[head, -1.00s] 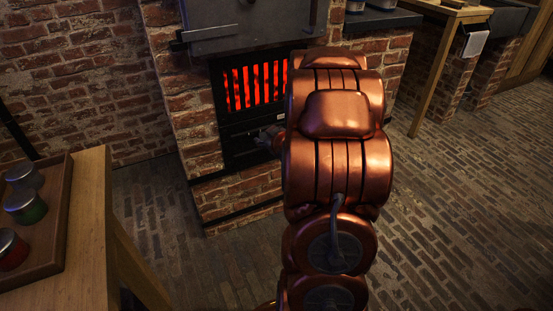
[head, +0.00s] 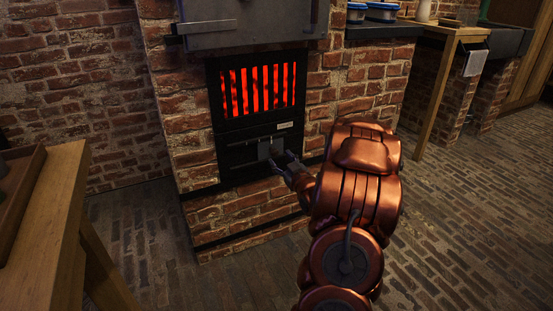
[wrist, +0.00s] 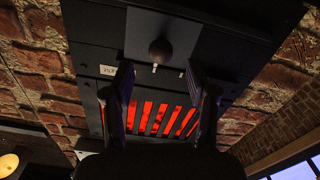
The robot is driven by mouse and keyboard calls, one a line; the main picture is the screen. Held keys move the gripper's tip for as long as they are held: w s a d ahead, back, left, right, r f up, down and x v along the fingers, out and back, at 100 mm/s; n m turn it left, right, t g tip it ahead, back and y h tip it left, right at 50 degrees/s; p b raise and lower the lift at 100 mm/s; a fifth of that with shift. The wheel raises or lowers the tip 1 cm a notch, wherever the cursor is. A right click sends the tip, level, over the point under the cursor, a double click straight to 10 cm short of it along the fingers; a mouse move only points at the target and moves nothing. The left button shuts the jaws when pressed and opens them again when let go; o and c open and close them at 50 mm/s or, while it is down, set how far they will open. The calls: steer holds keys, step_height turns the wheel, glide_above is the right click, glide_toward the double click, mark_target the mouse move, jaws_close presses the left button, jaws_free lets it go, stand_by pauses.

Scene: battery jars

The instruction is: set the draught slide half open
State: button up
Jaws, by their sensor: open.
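The draught slide is a dark grey plate (head: 267,147) on the black panel under the glowing grate. It sits near the middle of its panel, partly covered by my gripper (head: 281,161). In the wrist view, which is turned upside down, the slide plate (wrist: 140,38) carries a dark round knob (wrist: 160,50). My gripper (wrist: 158,77) is open and empty. Its two fingers point at the plate, one on each side of the knob's line. The knob shows just beyond the fingertips, in the gap between them, with no visible contact. Small pale marks show beside the plate's edge.
The red-lit grate (head: 258,90) is just above the slide, with a small pale label (head: 285,126) between them. Brick (head: 187,125) surrounds the panel. A wooden table (head: 55,225) stands at the left. The brick floor (head: 450,220) at right is clear.

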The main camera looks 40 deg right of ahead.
mark_target(276, 154)
steer(key=shift+b+x, duration=0.6)
steer(key=shift+x, duration=1.55)
steer(key=shift+c, duration=0.2)
jaws_close()
